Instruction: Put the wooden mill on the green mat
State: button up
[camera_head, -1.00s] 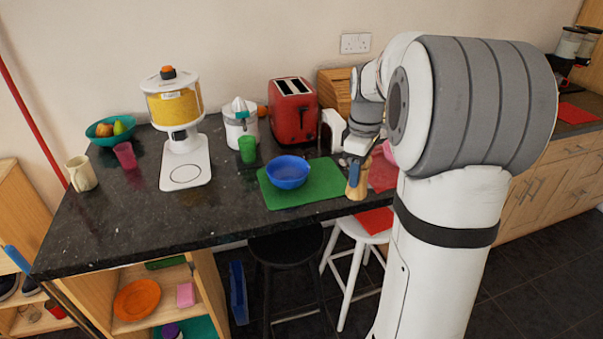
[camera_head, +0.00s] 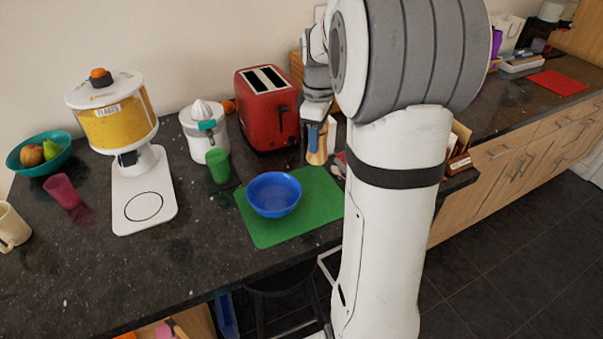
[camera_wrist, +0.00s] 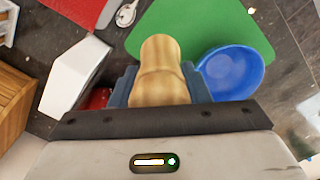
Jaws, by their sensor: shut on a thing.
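The wooden mill (camera_head: 322,155) is pale wood and stands upright in my gripper (camera_head: 314,138), at the back right edge of the green mat (camera_head: 270,231). In the wrist view the mill (camera_wrist: 160,72) sits between the two blue fingers of my gripper (camera_wrist: 160,88), which are shut on it. There the green mat (camera_wrist: 150,30) shows beyond and beside the mill. I cannot tell whether the mill's base touches anything. My arm hides part of the mat's right side in the head view.
A blue bowl (camera_head: 274,194) stands on the mat and lies close to the right finger in the wrist view (camera_wrist: 232,72). A red toaster (camera_head: 267,110) stands behind the mat. A green cup (camera_head: 217,165) is left of it. The mat's front left part is bare.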

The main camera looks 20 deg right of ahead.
aim_at(317, 161)
notch_tip(317, 161, down, 8)
jog(key=shift+s+r, duration=0.1)
dwell(0.4)
jog(key=o, duration=1.1)
